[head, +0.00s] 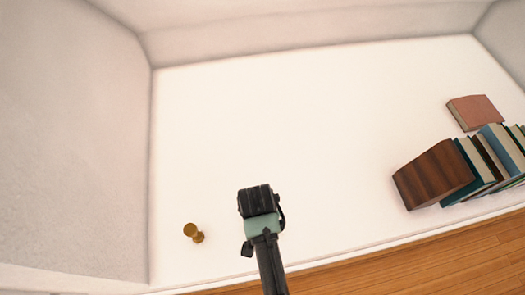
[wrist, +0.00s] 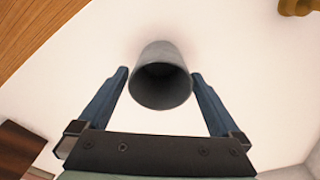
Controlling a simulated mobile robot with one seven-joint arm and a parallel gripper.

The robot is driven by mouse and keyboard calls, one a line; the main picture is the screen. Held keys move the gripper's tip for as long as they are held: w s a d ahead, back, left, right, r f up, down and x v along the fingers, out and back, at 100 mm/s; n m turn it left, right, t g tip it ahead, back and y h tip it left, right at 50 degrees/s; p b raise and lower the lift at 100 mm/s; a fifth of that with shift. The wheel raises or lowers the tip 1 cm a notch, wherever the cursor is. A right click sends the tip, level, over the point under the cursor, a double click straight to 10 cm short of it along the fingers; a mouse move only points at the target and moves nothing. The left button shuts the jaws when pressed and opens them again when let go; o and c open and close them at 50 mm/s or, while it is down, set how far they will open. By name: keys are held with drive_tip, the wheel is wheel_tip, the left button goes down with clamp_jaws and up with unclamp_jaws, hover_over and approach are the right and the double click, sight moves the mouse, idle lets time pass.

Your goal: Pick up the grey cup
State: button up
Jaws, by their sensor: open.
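The grey cup (wrist: 160,76) shows in the wrist view, with its dark open mouth facing the camera. It stands on the white surface between the two fingertips of my gripper (wrist: 158,80). The fingers are open, one on each side of the cup, with a small gap on each side. In the head view my gripper (head: 258,198) is over the white surface, and the cup is hidden beneath it.
A small gold object (head: 192,232) stands left of my gripper on the white shelf (head: 300,120). A wooden block (head: 433,176) and a row of books (head: 490,155) are at the right, with a reddish book (head: 473,112) behind. The middle and back are clear.

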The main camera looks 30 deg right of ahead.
wheel_tip(320, 180, down, 3)
drive_tip(key=shift+w+d+r+b, duration=0.1)
drive_tip(key=shift+w+r+b, duration=0.05)
drive_tip(key=shift+b, duration=0.2)
drive_tip(key=shift+r, duration=0.1)
drive_tip(key=c, duration=1.2)
